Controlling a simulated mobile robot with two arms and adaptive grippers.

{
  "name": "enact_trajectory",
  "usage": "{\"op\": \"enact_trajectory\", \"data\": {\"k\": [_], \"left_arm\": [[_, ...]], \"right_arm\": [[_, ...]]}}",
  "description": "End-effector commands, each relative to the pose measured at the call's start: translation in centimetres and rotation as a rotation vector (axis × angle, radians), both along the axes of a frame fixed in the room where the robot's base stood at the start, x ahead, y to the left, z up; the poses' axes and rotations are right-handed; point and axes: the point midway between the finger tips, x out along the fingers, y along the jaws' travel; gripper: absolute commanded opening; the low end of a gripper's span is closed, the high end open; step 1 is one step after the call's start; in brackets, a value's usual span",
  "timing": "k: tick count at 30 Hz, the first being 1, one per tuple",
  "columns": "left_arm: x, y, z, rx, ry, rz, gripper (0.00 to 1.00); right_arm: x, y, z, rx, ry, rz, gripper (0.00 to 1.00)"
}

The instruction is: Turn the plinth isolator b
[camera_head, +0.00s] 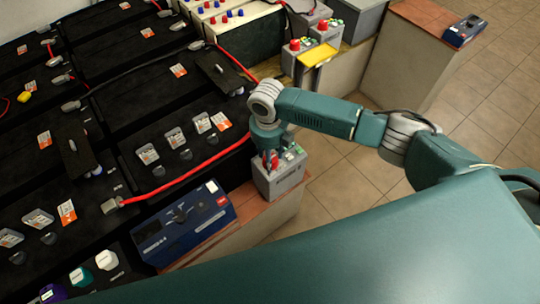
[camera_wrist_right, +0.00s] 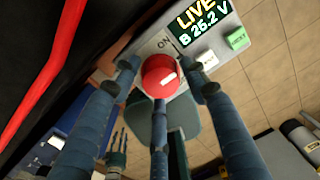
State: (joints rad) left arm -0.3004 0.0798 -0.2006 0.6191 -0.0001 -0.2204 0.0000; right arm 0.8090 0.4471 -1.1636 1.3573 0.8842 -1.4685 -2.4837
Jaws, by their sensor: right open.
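The plinth isolator b is a grey box (camera_head: 280,182) with a red knob, on the brown-topped plinth. Its display (camera_wrist_right: 203,22) reads "LIVE B 26.2 V". The round red knob (camera_wrist_right: 160,76) has a white mark, and "ON" is printed above it. My right gripper (camera_head: 270,150) is directly over the box. In the right wrist view its open fingers (camera_wrist_right: 160,82) stand around the knob; I cannot tell whether they touch it. Small blue prongs (camera_wrist_right: 117,143) farther off look like my left gripper; their opening is unclear.
A blue-black device (camera_head: 184,222) sits at the plinth's near end. Black battery blocks (camera_head: 120,60) with red cables (camera_head: 185,182) fill the left. Similar grey isolators (camera_head: 298,58) stand at the back beside a yellow plate (camera_head: 316,56). Tiled floor (camera_head: 350,185) is open to the right.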

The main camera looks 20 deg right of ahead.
Motion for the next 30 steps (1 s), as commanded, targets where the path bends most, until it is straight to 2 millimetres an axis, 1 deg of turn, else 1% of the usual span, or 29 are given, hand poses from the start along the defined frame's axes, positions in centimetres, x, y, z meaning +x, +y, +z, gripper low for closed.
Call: {"op": "enact_trajectory", "data": {"k": [2,3,7,8,14,20,26,30], "left_arm": [[0.2,0.0,0.0,0.000,-0.002,0.000,0.40],[0.2,0.0,0.0,-0.001,-0.003,0.000,0.40],[0.2,0.0,0.0,-0.001,-0.004,0.001,0.40],[0.2,0.0,0.0,-0.001,-0.004,0.001,0.40],[0.3,0.0,0.1,-0.001,-0.004,0.001,0.40],[0.3,0.0,0.7,-0.001,-0.004,0.001,0.40],[0.2,0.0,1.8,-0.001,-0.004,0.001,0.40],[0.2,0.0,2.7,-0.001,-0.003,0.001,0.40]], "right_arm": [[0.0,0.0,0.0,0.000,0.000,0.000,0.44],[0.0,0.0,0.0,0.000,0.000,0.000,0.40],[0.0,0.0,0.0,0.000,0.000,0.000,0.14],[0.0,0.0,0.0,0.000,-0.001,0.000,0.10],[0.1,0.0,0.1,0.000,-0.002,-0.007,0.10],[0.2,0.0,0.3,0.001,-0.004,-0.060,0.10],[0.2,0.0,0.5,0.002,-0.003,-0.186,0.10],[0.3,-0.1,0.5,0.001,-0.005,-0.310,0.10]]}}
